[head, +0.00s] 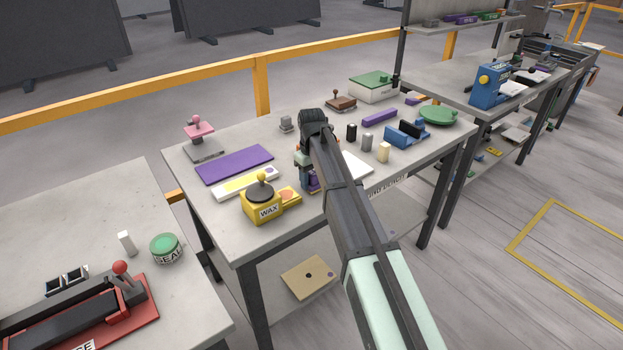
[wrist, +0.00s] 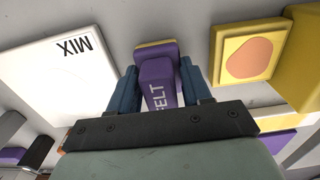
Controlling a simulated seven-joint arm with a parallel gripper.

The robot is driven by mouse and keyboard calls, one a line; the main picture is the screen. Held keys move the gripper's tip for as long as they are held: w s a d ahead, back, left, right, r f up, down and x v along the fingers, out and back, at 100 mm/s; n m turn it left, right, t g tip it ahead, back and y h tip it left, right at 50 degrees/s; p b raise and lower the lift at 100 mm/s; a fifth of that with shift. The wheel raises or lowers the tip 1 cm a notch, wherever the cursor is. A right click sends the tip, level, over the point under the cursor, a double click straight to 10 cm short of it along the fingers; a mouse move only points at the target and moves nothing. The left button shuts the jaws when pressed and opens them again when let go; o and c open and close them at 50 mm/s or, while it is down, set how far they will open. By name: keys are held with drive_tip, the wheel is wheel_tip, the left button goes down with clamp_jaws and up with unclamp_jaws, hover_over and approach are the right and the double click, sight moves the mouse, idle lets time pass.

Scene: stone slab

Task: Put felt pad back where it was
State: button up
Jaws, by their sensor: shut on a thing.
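The felt pad (wrist: 160,80) is a purple block lettered FELT, with a yellow strip along its far edge. In the wrist view it sits between the two blue fingers of my gripper (wrist: 158,88), which is shut on it. In the head view my gripper (head: 305,176) is low over the middle of the grey slab table, and a bit of the purple pad (head: 313,181) shows beside it. My arm hides part of this area. I cannot tell whether the pad touches the table.
The white MIX plate (wrist: 52,75) lies left of the gripper in the wrist view. A yellow tray with an orange pad (wrist: 247,55) lies right, joined to the WAX box (head: 262,205). A purple mat (head: 235,164), small cylinders (head: 367,142) and a blue holder (head: 405,135) stand around.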

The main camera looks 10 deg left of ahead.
sight(312, 173)
drive_tip(key=shift+f, duration=0.1)
drive_tip(key=o, duration=0.9)
drive_tip(key=shift+o, duration=0.2)
wheel_tip(312, 173, up, 12)
drive_tip(key=shift+r, duration=0.15)
drive_tip(key=shift+d, duration=0.1)
